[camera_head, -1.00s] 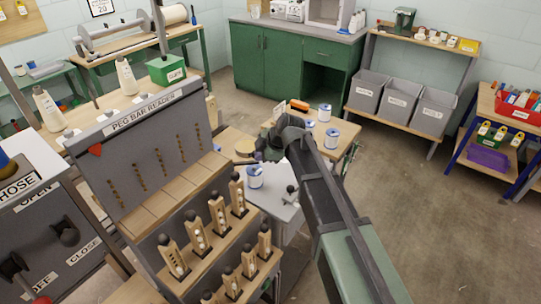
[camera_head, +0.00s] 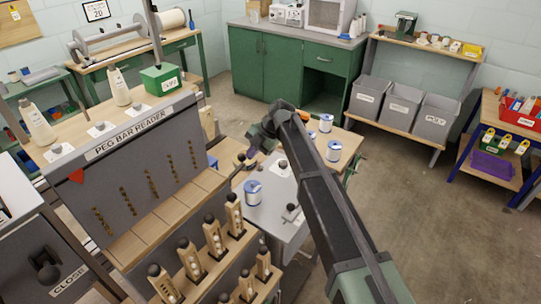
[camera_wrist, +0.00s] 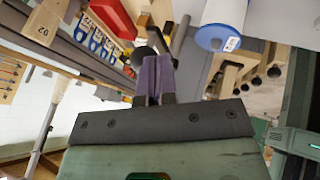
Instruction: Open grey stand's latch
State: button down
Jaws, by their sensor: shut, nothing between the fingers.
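The grey stand (camera_head: 262,218) is right of the peg bar reader, with a light grey top. A blue-and-white spool (camera_head: 252,193) stands on it. A dark knob (camera_head: 283,164) and a small grey handle-like piece (camera_head: 291,213) also show on its top; I cannot tell which is the latch. My gripper (camera_head: 250,163) is over the far left part of the stand, small and partly hidden by my wrist. In the wrist view my purple fingers (camera_wrist: 153,78) are shut and empty. A dark round knob (camera_wrist: 144,57) appears just beyond their tips; contact cannot be told.
The peg bar reader (camera_head: 150,165) with its wooden pegs rises close on the left. A wooden table with more spools (camera_head: 333,151) stands behind the stand. In the wrist view a blue-and-white spool (camera_wrist: 221,28) is near the fingers. The floor (camera_head: 430,220) at right is clear.

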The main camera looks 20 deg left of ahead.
jog(key=a, duration=0.8)
jog(key=shift+w, duration=0.3)
jog(key=shift+s+a, duration=0.1)
dwell(0.4)
jog(key=shift+r, duration=0.1)
jog(key=w+d+r+p, duration=0.3)
jog(key=w+r+p, duration=0.5)
jog(key=r+p, duration=0.1)
jog(key=shift+w+d, duration=0.25)
jog(key=shift+w, duration=0.15)
